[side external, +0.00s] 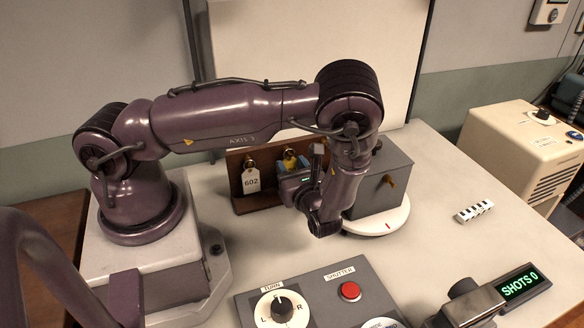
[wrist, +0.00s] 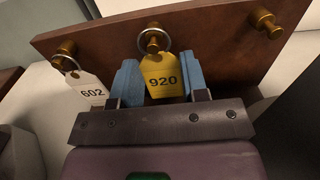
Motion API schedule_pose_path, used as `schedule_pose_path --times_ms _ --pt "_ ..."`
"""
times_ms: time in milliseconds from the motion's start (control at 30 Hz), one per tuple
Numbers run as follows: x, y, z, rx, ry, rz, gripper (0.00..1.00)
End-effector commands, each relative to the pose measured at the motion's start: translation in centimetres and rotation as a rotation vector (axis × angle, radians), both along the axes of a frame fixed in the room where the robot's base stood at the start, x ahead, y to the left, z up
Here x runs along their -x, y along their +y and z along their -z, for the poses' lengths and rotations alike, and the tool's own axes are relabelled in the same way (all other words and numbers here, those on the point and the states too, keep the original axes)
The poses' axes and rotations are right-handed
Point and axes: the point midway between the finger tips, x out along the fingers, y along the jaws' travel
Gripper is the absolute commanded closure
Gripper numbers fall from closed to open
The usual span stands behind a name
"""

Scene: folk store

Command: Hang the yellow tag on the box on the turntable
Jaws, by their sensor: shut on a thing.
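The yellow tag (wrist: 163,76), marked 920, sits between the blue fingers of my gripper (wrist: 160,66), which is shut on it. The tag's metal ring (wrist: 154,38) appears around the middle brass peg of the brown rack. In the side view the tag (side external: 290,156) is small and partly hidden by my gripper (side external: 291,164). The grey box (side external: 384,160) stands on the white round turntable (side external: 378,226), right of my gripper and partly behind my arm. A brass peg (side external: 388,181) sticks out of the box's front.
A white tag marked 602 (wrist: 88,89) hangs on the rack's left peg; the right peg (wrist: 265,22) is bare. The brown rack (side external: 240,198) stands left of the turntable. A control panel (side external: 322,290) with a knob and red button lies in front.

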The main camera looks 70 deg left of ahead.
Motion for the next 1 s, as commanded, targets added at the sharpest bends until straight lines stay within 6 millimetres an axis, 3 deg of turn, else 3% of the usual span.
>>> schedule_pose_path --times_ms 1000 --pt "0.0 -2.0 0.0 0.001 0.0 0.0 0.84"
